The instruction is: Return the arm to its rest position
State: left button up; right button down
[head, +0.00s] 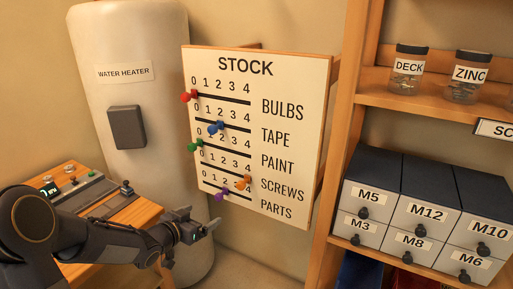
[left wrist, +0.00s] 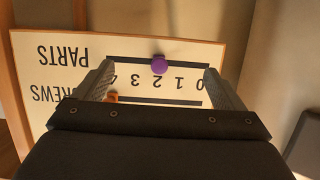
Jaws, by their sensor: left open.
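The white STOCK board (head: 285,120) faces me, with slotted rows for bulbs, tape, paint, screws and parts. The purple knob (head: 221,195) sits in the bottom PARTS row, near the 2. The orange knob (head: 243,182) is toward the high end of the SCREWS row. My left gripper (head: 198,222) is open and empty, just below and left of the board's lower edge. In the left wrist view the board appears upside down, and the purple knob (left wrist: 159,64) shows between the spread fingers, apart from them. The right gripper is out of view.
A water heater (head: 165,70) stands behind the gripper. A wooden bench (head: 130,212) with a control panel is at left. Wooden shelving (head: 345,160) at right holds labelled drawers (head: 420,210) and jars (head: 408,68). Red (head: 189,96), blue (head: 216,127) and green (head: 195,146) knobs protrude from the board.

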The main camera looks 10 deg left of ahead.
pick_arm(q)
jog(key=s+a+r+n+g+y+p, duration=0.1)
jog(key=s+a+r+n+g+y, duration=0.2)
jog(key=s+r, duration=0.65)
jog(key=s+d+f+n+g+h, duration=0.1)
jog(key=s+d, duration=0.3)
jog(key=s, duration=0.8)
jog(key=s+d+f+n+g+h+p, duration=0.1)
jog(key=s+d+g, duration=0.3)
jog(key=s, duration=0.8)
jog(key=shift+s+d+f, duration=0.15)
jog(key=shift+d, duration=0.45)
dwell(2.0)
